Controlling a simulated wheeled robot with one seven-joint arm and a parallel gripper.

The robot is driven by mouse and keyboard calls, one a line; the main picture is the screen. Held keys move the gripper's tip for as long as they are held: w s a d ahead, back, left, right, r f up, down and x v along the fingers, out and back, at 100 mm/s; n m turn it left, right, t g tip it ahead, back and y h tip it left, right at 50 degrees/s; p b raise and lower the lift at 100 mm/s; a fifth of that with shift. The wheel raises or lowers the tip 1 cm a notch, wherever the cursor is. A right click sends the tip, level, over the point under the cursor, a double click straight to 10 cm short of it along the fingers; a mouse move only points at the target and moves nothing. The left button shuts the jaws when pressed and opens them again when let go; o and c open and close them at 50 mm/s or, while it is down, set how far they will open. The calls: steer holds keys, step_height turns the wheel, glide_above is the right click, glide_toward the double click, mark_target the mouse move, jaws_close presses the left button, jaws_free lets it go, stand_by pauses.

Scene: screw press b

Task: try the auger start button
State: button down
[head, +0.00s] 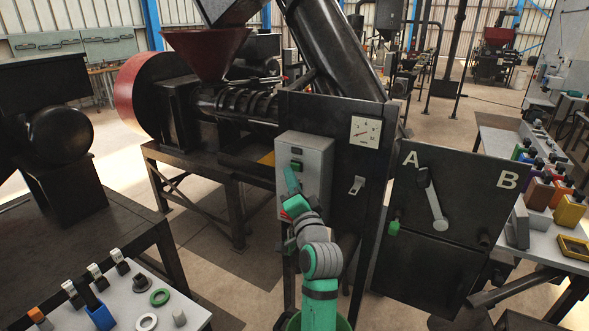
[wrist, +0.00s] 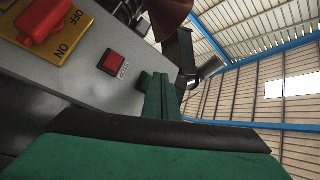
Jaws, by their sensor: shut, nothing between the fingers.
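The grey control box (head: 318,157) is fixed to the front of the dark press cabinet. In the wrist view its face carries a red square button (wrist: 113,63) labelled STOP. A green button (wrist: 145,80) shows beside it, partly hidden by my finger. The green button also shows in the head view (head: 297,164). My gripper (head: 288,170) is shut and empty, pointing up in front of the box. In the wrist view the closed fingertips (wrist: 160,82) are right by the green button; I cannot tell whether they touch it.
A red rotary switch (wrist: 42,20) on a yellow OFF/ON plate is on the same box. A gauge (head: 365,131) and a toggle switch (head: 356,185) are on the cabinet. A panel with a lever (head: 434,205), marked A and B, stands to the right.

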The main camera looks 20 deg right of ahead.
steer(key=shift+w+d, duration=0.15)
steer(key=shift+w, duration=0.25)
steer(key=shift+w+d, duration=0.35)
stand_by(1.0)
steer(key=shift+s+a, duration=0.55)
steer(key=shift+s, duration=0.2)
steer(key=s+a, duration=0.3)
steer(key=shift+s+a, duration=0.25)
steer(key=shift+a, duration=0.05)
stand_by(0.5)
